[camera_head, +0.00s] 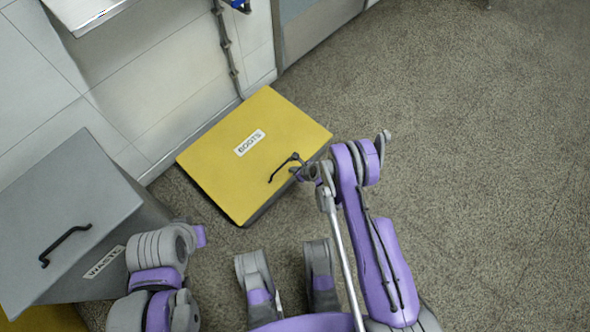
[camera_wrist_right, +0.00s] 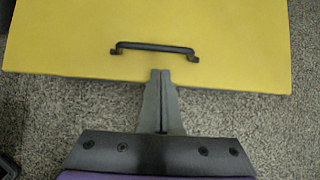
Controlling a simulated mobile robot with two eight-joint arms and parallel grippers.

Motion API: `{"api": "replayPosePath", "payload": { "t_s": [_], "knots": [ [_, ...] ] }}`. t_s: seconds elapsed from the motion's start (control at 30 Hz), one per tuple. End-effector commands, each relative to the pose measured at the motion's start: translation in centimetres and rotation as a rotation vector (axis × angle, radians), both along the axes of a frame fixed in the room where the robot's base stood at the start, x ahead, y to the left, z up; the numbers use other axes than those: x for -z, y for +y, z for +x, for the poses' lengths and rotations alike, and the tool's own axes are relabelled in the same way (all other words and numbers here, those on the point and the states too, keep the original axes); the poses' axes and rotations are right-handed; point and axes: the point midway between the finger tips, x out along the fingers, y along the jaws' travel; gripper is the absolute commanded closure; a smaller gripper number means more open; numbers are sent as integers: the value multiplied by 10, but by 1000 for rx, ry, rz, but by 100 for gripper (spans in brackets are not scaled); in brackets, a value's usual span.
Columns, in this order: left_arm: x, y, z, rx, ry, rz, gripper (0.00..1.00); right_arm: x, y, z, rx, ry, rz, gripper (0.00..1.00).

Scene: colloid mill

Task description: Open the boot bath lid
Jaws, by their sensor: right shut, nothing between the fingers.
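The boot bath is a box with a flat yellow lid (camera_head: 225,165) labelled BOOTS, standing on the floor against the wall. The lid is down. A dark bar handle (camera_head: 283,168) sits near the lid's front edge; it also shows in the right wrist view (camera_wrist_right: 155,48). My right gripper (camera_head: 297,172) is at that front edge, close to the handle. In the right wrist view my right gripper's fingers (camera_wrist_right: 160,75) are together and empty, their tips just short of the handle and overlapping the lid's edge. My left gripper is not visible; only part of the left arm shows.
A grey bin (camera_head: 65,190) labelled WASTE, with a dark handle, stands at the left. A wall with a pipe (camera_head: 228,50) runs behind the boot bath. The floor (camera_head: 480,170) to the right is clear.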

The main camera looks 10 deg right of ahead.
Motion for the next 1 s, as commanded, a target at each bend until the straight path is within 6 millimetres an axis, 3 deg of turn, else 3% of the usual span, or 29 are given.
{"api": "replayPosePath", "payload": {
  "t_s": [0.2, 0.4, 1.0],
  "knots": [
    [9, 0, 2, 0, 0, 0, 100, 32, 14, 19, -2, -1, -1, 100],
    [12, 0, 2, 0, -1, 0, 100, 46, 20, 28, -2, -1, -1, 100],
    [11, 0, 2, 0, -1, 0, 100, 41, 18, 29, -1, 11, -10, 100]
  ]
}}
